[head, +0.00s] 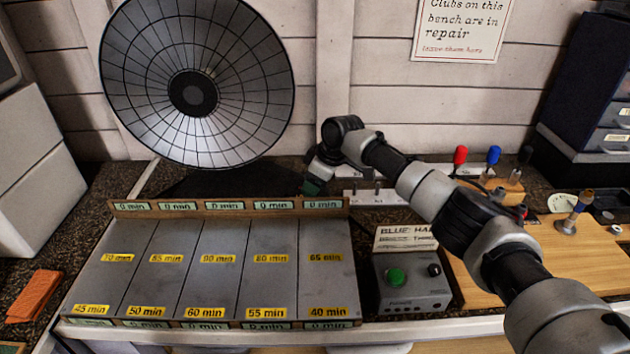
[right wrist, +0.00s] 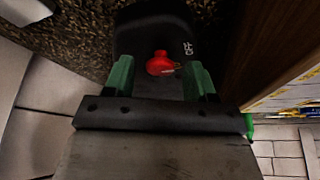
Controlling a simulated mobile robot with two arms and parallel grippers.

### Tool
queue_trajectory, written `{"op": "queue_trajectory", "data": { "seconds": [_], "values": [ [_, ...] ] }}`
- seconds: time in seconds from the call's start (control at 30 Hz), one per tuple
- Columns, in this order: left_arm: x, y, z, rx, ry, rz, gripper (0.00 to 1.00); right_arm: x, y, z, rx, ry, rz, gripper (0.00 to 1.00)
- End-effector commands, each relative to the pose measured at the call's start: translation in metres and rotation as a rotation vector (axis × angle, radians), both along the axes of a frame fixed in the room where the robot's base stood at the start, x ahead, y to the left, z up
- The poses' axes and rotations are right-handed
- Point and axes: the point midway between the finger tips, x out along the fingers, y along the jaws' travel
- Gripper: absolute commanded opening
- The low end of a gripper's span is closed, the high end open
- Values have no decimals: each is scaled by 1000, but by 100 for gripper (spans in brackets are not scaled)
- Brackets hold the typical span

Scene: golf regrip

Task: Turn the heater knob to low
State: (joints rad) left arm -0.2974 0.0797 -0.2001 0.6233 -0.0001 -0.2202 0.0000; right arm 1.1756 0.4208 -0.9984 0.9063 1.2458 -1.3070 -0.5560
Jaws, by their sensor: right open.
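The heater (head: 245,85) is a large round grilled dish standing at the back of the bench, on a dark base (head: 225,182). In the right wrist view its red knob (right wrist: 160,63) sits on the black base (right wrist: 150,30), with white lettering beside it that seems to read OFF. My right gripper (head: 314,186) is low beside the right end of the base. In the right wrist view its green fingers (right wrist: 160,75) are open, one on each side of the knob, with gaps between. The head view does not show the knob. My left gripper is not in view.
A rack of grey slots (head: 225,240) with yellow minute labels lies in front of the heater, its wooden back rail close to my gripper. A grey box with a green button (head: 395,276) stands right of it. An orange block (head: 33,295) lies at left.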

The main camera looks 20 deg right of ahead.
Motion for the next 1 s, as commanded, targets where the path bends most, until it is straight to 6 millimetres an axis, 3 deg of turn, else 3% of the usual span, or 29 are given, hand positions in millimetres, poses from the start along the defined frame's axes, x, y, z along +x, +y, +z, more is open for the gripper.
{"op": "queue_trajectory", "data": {
  "seconds": [0.17, 0.5, 0.77, 1.0],
  "values": [
    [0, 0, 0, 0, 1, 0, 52, 0, 0, 0, 0, 0, 0, 56],
    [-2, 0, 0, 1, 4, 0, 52, 0, 0, 0, 0, 0, 0, 8],
    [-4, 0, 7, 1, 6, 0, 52, 0, 0, 2, -1, 1, -29, 8],
    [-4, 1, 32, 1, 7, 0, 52, -1, 1, 6, 1, 1, -152, 8]
  ]
}}
